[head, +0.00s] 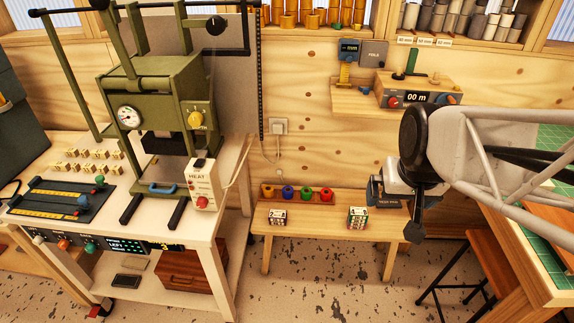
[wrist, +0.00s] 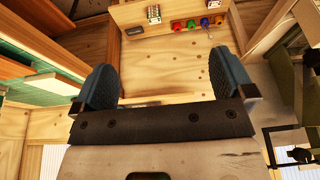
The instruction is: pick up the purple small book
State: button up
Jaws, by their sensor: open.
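I cannot make out a clearly purple small book in either view. Two small block-like items with printed faces stand on the low wooden bench (head: 320,229): a left one (head: 277,217) and a right one (head: 357,217). Their faces are too small to read. In the wrist view one such block (wrist: 154,14) shows at the top. My gripper (wrist: 165,84) is open and empty, its two blue pads wide apart with bare wood beyond them. In the head view my arm comes from the right, with its end over the bench's right end.
A rack with red, blue, green and yellow rolls (head: 297,193) sits along the bench's back. A dark labelled box (head: 384,191) is at its right end, partly hidden by my arm. A green press (head: 160,95) stands left, a stool (head: 480,255) right. The bench's front middle is clear.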

jog(key=w+a+f+t, duration=0.2)
jog(key=w+a+f, duration=0.1)
jog(key=w, duration=0.9)
jog(key=n+t+y, duration=0.2)
jog(key=t+y, duration=0.1)
jog(key=t, duration=0.6)
send_over(278, 216)
jog(key=s+d, duration=0.3)
jog(key=s, duration=0.1)
notch_tip(278, 216, down, 50)
jog(key=shift+t, duration=0.6)
jog(key=s+f, duration=0.1)
jog(key=f, duration=0.2)
jog(key=s+a+f, duration=0.1)
jog(key=f, duration=0.2)
jog(key=s+f, duration=0.1)
jog(key=f, duration=0.2)
jog(key=shift+a, duration=0.25)
jog(key=shift+x, duration=1.3)
